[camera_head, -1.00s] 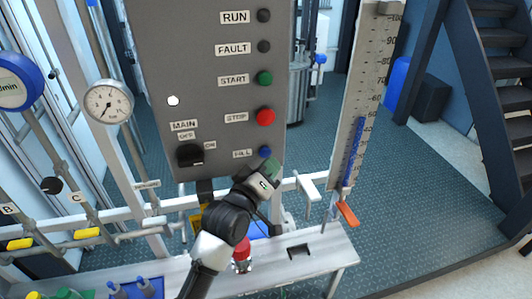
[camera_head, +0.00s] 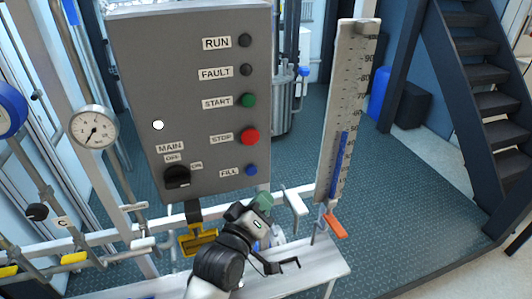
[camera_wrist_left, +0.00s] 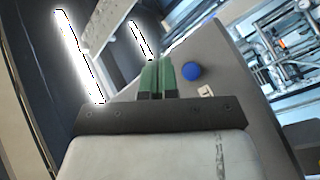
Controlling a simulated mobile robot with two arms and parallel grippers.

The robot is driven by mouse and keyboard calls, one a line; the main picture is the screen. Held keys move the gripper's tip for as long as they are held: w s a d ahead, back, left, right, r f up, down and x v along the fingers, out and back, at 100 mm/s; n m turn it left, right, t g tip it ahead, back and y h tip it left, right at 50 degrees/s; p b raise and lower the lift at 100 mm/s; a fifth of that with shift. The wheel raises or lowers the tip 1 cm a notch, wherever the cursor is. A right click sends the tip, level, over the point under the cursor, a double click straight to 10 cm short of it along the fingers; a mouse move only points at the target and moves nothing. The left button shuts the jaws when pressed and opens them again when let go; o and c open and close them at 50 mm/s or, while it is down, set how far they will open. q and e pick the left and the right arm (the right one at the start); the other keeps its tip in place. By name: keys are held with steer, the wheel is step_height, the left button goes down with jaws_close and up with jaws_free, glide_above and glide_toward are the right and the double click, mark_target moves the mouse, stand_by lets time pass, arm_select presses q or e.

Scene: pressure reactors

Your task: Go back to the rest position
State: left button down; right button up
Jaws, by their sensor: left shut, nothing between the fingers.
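My left gripper (camera_head: 264,201) is below the lower right corner of the grey control panel (camera_head: 205,105), in front of the white frame. Its green-tipped fingers are shut with nothing between them, as the left wrist view (camera_wrist_left: 157,76) also shows. The blue FILL button (camera_head: 251,170) is just above the gripper and apart from it; it also shows in the left wrist view (camera_wrist_left: 190,71), right of the fingers. My right gripper is not in either current view.
A level gauge (camera_head: 340,125) with a blue column and an orange lever (camera_head: 334,226) stands to the right. A dial gauge (camera_head: 94,128) and pipes with yellow handles are at left. A bench (camera_head: 310,262) lies below my arm. Open floor (camera_head: 420,190) and dark stairs are at right.

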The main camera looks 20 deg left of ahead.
arm_select(q)
steer(key=shift+f, duration=0.1)
steer(key=s+f+m+g+y+b, duration=0.15)
steer(key=s+f+g, duration=0.25)
steer(key=f, duration=1.7)
steer(key=s+f+m+g+b, duration=0.3)
steer(key=s+f+g, duration=0.15)
steer(key=f, duration=1.65)
steer(key=s+a+f+m+g+y+b, duration=0.1)
steer(key=s+a+f+m+g+b, duration=0.15)
steer(key=s+f, duration=0.6)
steer(key=s+a+f+m+g+y+b, duration=0.1)
steer(key=s+a+f+g, duration=0.2)
steer(key=s+f, duration=0.55)
steer(key=s+a+f+m+g, duration=0.1)
steer(key=s+f, duration=0.3)
steer(key=s, duration=0.4)
steer(key=s+a+f+g+b, duration=0.1)
steer(key=s+a+f+g, duration=0.1)
steer(key=s, duration=0.6)
step_height(320, 180, down, 2)
steer(key=shift+s+a+f+m, duration=0.25)
steer(key=shift+a+m, duration=0.15)
steer(key=shift+a, duration=0.2)
steer(key=shift+y, duration=0.25)
